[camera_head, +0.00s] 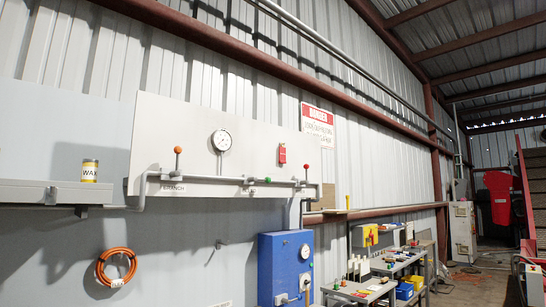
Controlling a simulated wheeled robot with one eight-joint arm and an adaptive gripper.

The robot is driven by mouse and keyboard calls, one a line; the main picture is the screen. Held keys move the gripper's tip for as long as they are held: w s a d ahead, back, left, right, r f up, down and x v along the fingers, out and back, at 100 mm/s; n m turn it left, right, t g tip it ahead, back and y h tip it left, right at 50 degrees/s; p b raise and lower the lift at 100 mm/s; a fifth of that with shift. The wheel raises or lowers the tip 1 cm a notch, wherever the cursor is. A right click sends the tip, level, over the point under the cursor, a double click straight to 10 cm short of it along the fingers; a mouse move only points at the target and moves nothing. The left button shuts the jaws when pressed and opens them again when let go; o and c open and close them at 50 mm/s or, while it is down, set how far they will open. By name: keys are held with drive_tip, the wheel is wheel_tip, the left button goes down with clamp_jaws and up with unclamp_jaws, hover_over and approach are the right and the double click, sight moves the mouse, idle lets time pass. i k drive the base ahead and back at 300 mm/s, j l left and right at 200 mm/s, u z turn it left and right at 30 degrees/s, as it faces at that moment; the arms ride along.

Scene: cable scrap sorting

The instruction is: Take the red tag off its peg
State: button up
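A small red tag (282,153) shows against the upright face of the pale wall panel (255,127), right of the round gauge. It appears to hang there. Its peg is too small or hidden to make out. My gripper is not in view, and no part of my arm shows near the tag.
Below the tag a grey pipe (215,178) runs along the panel, with an orange-knobbed lever (178,151) and a red-knobbed lever (306,168). A gauge (222,140), WAX can (89,171), orange cable coil (116,267), blue box (286,267) and cluttered bench (360,291) are nearby.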

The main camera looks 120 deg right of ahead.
sight(282, 149)
drive_tip(key=z, duration=4.15)
drive_tip(key=i+l, duration=0.3)
drive_tip(key=i, duration=0.1)
